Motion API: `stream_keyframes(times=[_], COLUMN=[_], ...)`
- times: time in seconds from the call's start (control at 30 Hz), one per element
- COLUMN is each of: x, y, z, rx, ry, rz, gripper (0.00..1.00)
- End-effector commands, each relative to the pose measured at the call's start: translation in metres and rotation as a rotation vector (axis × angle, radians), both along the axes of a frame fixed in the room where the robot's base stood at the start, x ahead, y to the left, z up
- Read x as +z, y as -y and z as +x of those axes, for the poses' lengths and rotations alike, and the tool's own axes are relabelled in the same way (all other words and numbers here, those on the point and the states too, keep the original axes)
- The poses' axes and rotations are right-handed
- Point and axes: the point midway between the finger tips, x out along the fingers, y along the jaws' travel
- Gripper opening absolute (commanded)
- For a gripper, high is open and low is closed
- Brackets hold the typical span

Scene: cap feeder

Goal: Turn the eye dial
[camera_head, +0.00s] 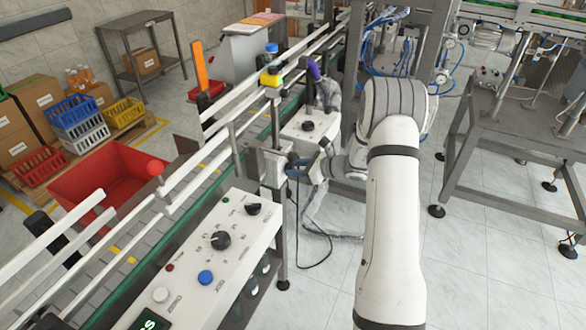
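I cannot tell for sure which control is the eye dial. The front white panel (200,262) carries a black dial with a scale around it (220,240) and a smaller black knob (253,208). A second white box (308,133) farther back has a black knob (308,125) on top. My gripper (296,165) is small and dark at the end of my white arm. It points left at a grey metal bracket (266,164) on the conveyor's side, close to it. Contact and finger opening are too small to make out.
The front panel also has a blue button (206,278) and a white button (160,294). White guide rails (225,130) run along the conveyor. A red bin (105,180) stands left of it. A metal machine frame (510,135) stands at right. Open floor (480,260) lies at lower right.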

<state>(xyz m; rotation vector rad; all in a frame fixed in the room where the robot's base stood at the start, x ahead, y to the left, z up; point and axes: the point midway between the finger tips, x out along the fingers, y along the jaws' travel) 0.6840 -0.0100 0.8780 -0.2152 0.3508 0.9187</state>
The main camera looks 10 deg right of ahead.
Motion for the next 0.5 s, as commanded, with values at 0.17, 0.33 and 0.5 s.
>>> stream_keyframes(times=[0.17,0.33,0.5], x=[0.0002,0.0003,0.002], y=[-0.0005,-0.0014,0.0019], z=[0.0,-0.0002,-0.0024], rx=[0.001,0.003,0.003], ry=[0.001,0.0,0.002], rz=[0.0,0.001,0.001], gripper=[0.51,0.54,0.54])
